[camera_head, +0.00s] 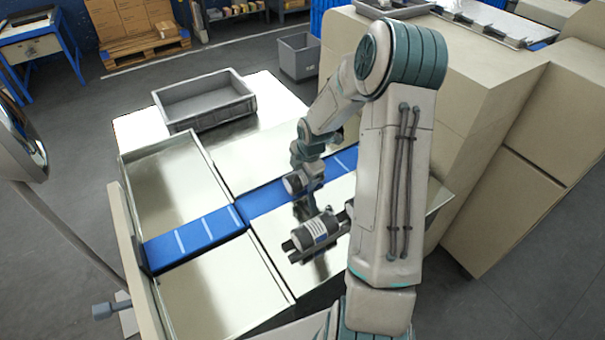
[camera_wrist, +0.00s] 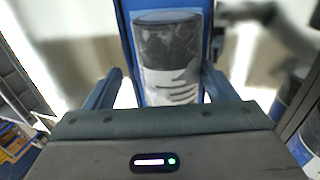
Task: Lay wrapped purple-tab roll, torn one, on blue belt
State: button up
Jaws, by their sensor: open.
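A wrapped roll (camera_wrist: 165,60), dark with a white printed label, lies on the blue belt (camera_wrist: 130,40) in the wrist view. In the head view a roll (camera_head: 295,183) shows on the belt (camera_head: 200,233) under my wrist. My gripper (camera_wrist: 160,80) is open, its two fingers on either side of that roll, with no clear grip on it. I cannot make out a purple tab or a tear. A second dark roll with a white label (camera_head: 318,231) lies beside the belt on a dark holder; a labelled roll also shows at the lower right of the wrist view (camera_wrist: 304,152).
Shiny metal trays flank the belt, one behind (camera_head: 170,185) and one in front (camera_head: 215,290). An empty grey crate (camera_head: 205,103) stands on the table at the back. A beige machine housing (camera_head: 490,110) blocks the right side. A round mirror-like disc (camera_head: 22,140) stands at far left.

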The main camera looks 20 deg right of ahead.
jog(key=v, duration=1.2)
jog(key=shift+r, duration=0.35)
jog(key=shift+s, duration=0.1)
jog(key=s+a+r+m, duration=0.3)
jog(key=s+m, duration=0.3)
jog(key=s, duration=0.2)
jog(key=s+a+r+m, duration=0.3)
jog(key=s+r+m, duration=0.1)
jog(key=s+m, duration=0.3)
jog(key=s+a+r+m, duration=0.4)
jog(key=s+m, duration=0.3)
jog(key=s, duration=0.2)
jog(key=shift+r+h, duration=0.2)
jog(key=shift+h, duration=0.1)
